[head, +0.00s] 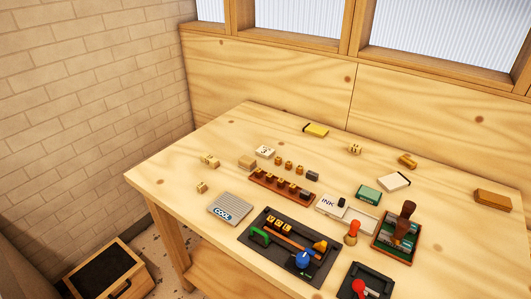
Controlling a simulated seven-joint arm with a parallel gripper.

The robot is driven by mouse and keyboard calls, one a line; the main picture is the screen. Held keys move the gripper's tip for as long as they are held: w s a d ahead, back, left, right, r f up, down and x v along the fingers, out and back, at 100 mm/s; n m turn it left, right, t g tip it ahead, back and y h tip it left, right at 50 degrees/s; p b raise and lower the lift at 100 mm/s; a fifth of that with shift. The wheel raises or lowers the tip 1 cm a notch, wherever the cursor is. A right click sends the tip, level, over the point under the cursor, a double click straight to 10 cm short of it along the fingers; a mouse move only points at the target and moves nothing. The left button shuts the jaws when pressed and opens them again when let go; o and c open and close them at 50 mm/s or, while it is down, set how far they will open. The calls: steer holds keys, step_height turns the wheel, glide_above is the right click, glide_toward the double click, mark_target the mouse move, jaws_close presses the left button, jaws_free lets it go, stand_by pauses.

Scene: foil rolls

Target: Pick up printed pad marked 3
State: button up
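A small white printed pad (265,152) with a dark mark that looks like a 3 lies on the wooden table, left of the middle and toward the back. It sits just right of a plain light-wood block (247,162) and a little behind a row of small brown pegs. Nothing covers it. My gripper is not in view.
A long brown rack (282,187) stands in front of the pad. Further forward are a grey COOL pad (230,208), a black tray with tools (262,244), a white INK box (335,203) and a stamp rack (378,246). The table's back left is clear.

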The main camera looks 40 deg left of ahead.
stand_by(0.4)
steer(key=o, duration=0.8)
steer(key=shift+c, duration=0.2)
